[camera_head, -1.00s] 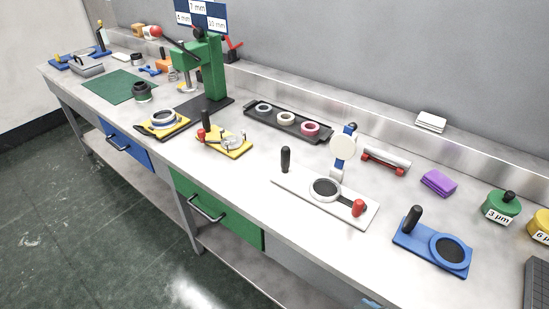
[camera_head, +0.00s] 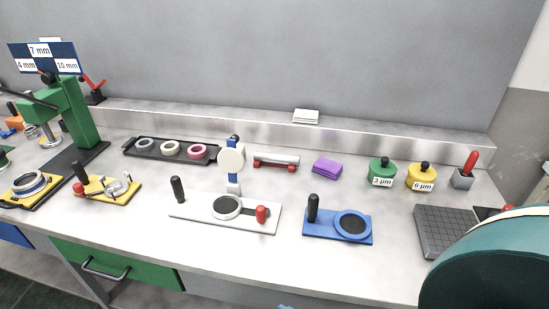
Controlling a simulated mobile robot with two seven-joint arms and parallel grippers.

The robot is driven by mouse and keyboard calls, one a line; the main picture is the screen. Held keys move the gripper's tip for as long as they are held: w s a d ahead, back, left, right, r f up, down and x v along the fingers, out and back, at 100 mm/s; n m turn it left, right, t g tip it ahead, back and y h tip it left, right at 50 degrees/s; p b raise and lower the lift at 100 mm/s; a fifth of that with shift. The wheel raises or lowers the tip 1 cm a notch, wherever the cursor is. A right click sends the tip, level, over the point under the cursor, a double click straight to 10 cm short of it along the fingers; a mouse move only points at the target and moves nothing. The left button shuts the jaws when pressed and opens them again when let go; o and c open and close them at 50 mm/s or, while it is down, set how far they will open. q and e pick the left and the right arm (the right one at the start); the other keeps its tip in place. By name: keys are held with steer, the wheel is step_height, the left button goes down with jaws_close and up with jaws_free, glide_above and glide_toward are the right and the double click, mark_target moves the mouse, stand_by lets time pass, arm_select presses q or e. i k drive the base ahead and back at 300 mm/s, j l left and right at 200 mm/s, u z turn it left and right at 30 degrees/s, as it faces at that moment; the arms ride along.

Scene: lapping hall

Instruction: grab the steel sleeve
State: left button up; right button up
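A silver steel cylinder (camera_head: 277,158), which looks like the sleeve, lies on its side on a red cradle (camera_head: 275,167). It is near the back of the workbench (camera_head: 270,260), close to the low steel backsplash. A white round-headed stand with a blue post (camera_head: 232,160) is just left of it, and a purple block (camera_head: 327,167) is to its right. Whether the cylinder is hollow is too small to tell. Neither of my grippers is in view.
A white plate fixture (camera_head: 185,211) and a blue fixture (camera_head: 343,236) with upright black handles stand in front. Green (camera_head: 381,170) and yellow (camera_head: 421,175) pots are to the right. A large teal rounded body (camera_head: 500,265) fills the lower right. The front middle bench is clear.

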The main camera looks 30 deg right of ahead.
mark_target(262, 156)
steer(key=i+j, duration=0.15)
steer(key=j, duration=0.15)
steer(key=i+j, duration=0.15)
steer(key=j+z, duration=0.1)
steer(key=z, duration=0.85)
steer(key=j+z, duration=0.2)
steer(key=z, duration=0.25)
